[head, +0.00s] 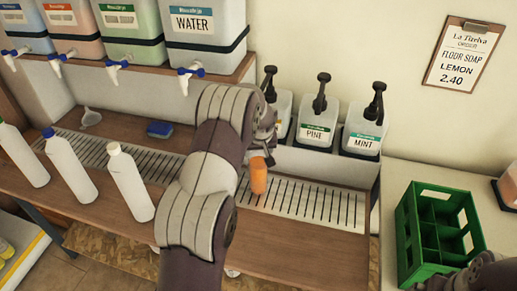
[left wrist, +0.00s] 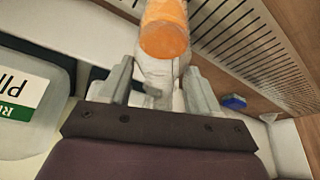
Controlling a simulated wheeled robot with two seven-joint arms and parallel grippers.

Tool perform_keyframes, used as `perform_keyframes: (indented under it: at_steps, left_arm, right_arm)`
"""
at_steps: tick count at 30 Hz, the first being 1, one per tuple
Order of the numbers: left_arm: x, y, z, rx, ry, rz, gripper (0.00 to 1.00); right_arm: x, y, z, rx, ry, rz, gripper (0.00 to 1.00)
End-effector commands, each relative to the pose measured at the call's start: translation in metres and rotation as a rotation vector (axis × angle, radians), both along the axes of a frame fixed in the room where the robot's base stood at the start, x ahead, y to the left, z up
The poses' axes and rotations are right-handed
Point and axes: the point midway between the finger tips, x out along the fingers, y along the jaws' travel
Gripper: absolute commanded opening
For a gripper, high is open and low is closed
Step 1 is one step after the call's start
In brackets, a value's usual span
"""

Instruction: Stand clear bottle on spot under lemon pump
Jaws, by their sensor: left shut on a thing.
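My left gripper (left wrist: 155,90) is shut on a pale see-through body with an orange end (left wrist: 165,35), which I take to be the clear bottle. In the head view the orange part (head: 258,176) shows over the slotted drip grate, right of my left arm. The arm hides most of the hand and the bottle's pale part. Whether the bottle touches the grate, I cannot tell.
The pine jug (head: 318,122) and mint jug (head: 363,132) stand to the right. Several white bottles (head: 130,182) stand at the left. A blue sponge (head: 159,129) lies behind the left grate. A green crate (head: 405,235) stands at the right. The right grate (head: 318,204) has free room.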

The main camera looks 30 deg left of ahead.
Motion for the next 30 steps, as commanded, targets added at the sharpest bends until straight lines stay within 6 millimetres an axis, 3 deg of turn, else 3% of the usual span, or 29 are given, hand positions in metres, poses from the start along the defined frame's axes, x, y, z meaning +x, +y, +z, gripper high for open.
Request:
perform_keyframes:
  at_steps: [11, 12, 13, 14, 24, 26, 30]
  left_arm:
    - [0.001, 0.000, -0.005, 0.001, -0.004, -0.001, 0.00]
    - [0.000, 0.000, -0.004, 0.001, -0.002, -0.001, 0.75]
    - [0.000, 0.000, -0.004, 0.001, -0.002, -0.001, 0.85]
    - [0.000, 0.000, -0.004, 0.001, -0.002, -0.001, 0.88]
    - [0.000, -0.001, 0.002, 0.001, -0.003, -0.001, 0.88]
    - [-0.002, -0.003, 0.009, 0.001, -0.004, -0.002, 0.88]
    - [-0.013, -0.011, 0.043, 0.002, -0.007, -0.002, 0.88]
  right_arm:
    - [0.000, 0.000, -0.004, 0.000, 0.000, 0.000, 1.00]
    - [0.000, 0.000, -0.003, 0.000, 0.000, 0.000, 1.00]
    - [0.000, 0.000, -0.002, 0.000, 0.000, 0.000, 1.00]
    - [0.000, 0.000, -0.002, 0.000, 0.000, 0.000, 1.00]
    - [0.000, 0.000, 0.001, 0.000, 0.000, 0.000, 1.00]
    - [0.000, 0.000, -0.001, 0.000, 0.000, 0.000, 1.00]
    - [0.000, 0.000, -0.004, 0.000, 0.000, 0.000, 1.00]
